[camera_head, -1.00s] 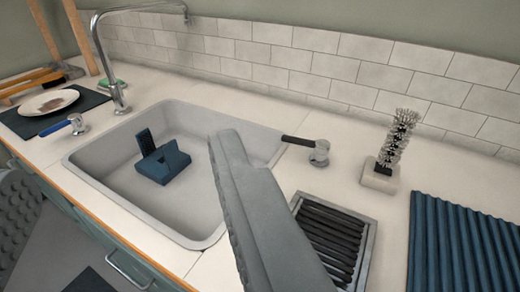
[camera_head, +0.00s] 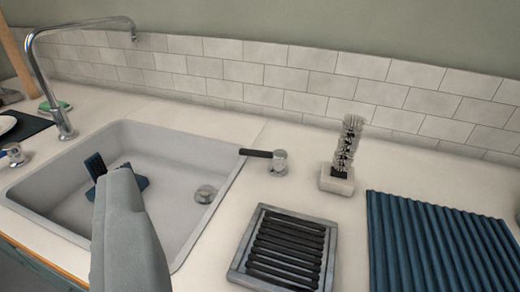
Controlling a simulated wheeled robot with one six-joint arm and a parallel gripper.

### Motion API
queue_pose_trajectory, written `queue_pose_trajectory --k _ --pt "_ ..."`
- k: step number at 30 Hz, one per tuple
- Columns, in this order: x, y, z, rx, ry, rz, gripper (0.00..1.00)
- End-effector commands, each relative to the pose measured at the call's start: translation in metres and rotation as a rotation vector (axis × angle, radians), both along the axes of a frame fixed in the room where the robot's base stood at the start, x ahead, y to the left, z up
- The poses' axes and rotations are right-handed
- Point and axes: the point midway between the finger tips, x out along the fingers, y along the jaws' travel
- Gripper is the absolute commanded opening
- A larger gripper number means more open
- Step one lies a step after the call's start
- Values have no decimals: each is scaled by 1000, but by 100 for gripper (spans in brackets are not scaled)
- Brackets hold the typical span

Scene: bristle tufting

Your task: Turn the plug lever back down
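The plug lever is a black handle (camera_head: 257,153) on a round metal post (camera_head: 280,161), on the counter just right of the sink. The handle points left toward the sink rim and looks roughly level. A round metal drain (camera_head: 205,194) shows on the right part of the sink floor.
Right of the sink are a slatted tray (camera_head: 243,240), a bristle brush on a white block (camera_head: 337,180) and a blue ridged mat (camera_head: 440,245). Bare counter lies between them.

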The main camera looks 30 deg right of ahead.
Motion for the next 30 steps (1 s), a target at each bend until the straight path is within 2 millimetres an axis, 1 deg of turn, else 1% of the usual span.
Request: queue_pose_trajectory --k 5,9,16,23,30 --pt "29 -8 6 -71 91 -15 38" --pt "62 -19 12 -157 204 -23 38" --pt "115 -41 15 -292 392 -12 38" --pt "166 -67 11 -410 581 30 38" --pt "217 -98 1 -514 773 105 38"
